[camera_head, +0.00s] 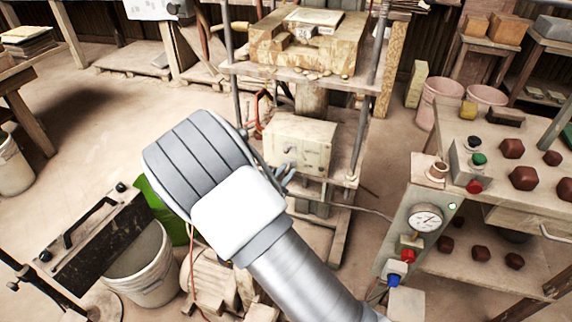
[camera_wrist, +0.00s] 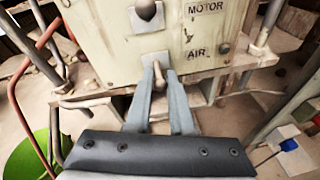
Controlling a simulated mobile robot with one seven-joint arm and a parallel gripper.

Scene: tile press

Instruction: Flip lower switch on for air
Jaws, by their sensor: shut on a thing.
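The pale control box (camera_wrist: 115,35) fills the top of the wrist view. It bears a MOTOR label (camera_wrist: 205,8) and an AIR label (camera_wrist: 196,52). The upper switch (camera_wrist: 148,10) is a dark rounded lever at the top edge. The lower switch (camera_wrist: 157,76) is a small brownish lever level with the AIR label. My gripper (camera_wrist: 159,72) is shut on this lever, with one grey finger on each side. In the head view the control box (camera_head: 312,142) stands on the press frame, and my gripper (camera_head: 284,181) reaches its lower front, mostly hidden by my wrist.
The press frame's posts and a red-orange hose (camera_wrist: 22,80) flank the box. A gauge panel (camera_head: 425,218) and a table of dark blocks stand to the right. A white bucket (camera_head: 150,270) and a green bin (camera_head: 160,205) are at lower left. Open floor lies at left.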

